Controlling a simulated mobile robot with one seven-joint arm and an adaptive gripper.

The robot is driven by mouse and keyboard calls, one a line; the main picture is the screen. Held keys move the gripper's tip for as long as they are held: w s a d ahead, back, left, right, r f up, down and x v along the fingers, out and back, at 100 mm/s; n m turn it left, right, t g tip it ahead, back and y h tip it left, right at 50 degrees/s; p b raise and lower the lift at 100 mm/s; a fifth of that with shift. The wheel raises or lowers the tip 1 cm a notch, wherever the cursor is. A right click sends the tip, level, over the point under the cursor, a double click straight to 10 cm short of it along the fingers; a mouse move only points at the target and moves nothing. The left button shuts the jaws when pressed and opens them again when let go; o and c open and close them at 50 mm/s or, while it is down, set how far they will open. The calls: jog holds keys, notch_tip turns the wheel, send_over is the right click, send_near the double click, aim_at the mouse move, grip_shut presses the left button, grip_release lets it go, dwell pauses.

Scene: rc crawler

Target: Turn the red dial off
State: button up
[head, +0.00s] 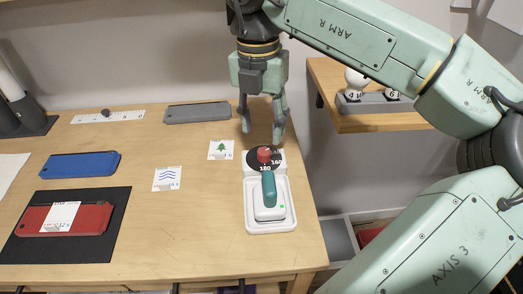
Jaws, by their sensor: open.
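The red dial (264,155) is a small red knob at the centre of a black round scale with white numbers, among them 180 and 160. The scale sits at the back end of a white base (250,213) near the table's right edge. A white device with a teal handle (269,188) lies on the front of that base. My gripper (261,138) points down, open and empty, with its fingertips just above and behind the dial. One finger is to the left and one to the right of it. I cannot tell whether the right fingertip touches the scale.
Cards with a tree (222,150) and waves (168,179) lie left of the base. A blue case (80,165), a red case (88,219) on a black mat (116,208) and a grey case (197,111) are on the table. A shelf (375,122) stands right.

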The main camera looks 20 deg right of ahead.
aim_at(263, 151)
notch_tip(263, 151, down, 6)
jog(key=b, duration=0.3)
jog(key=shift+d+f, duration=0.15)
grip_shut()
dwell(0.4)
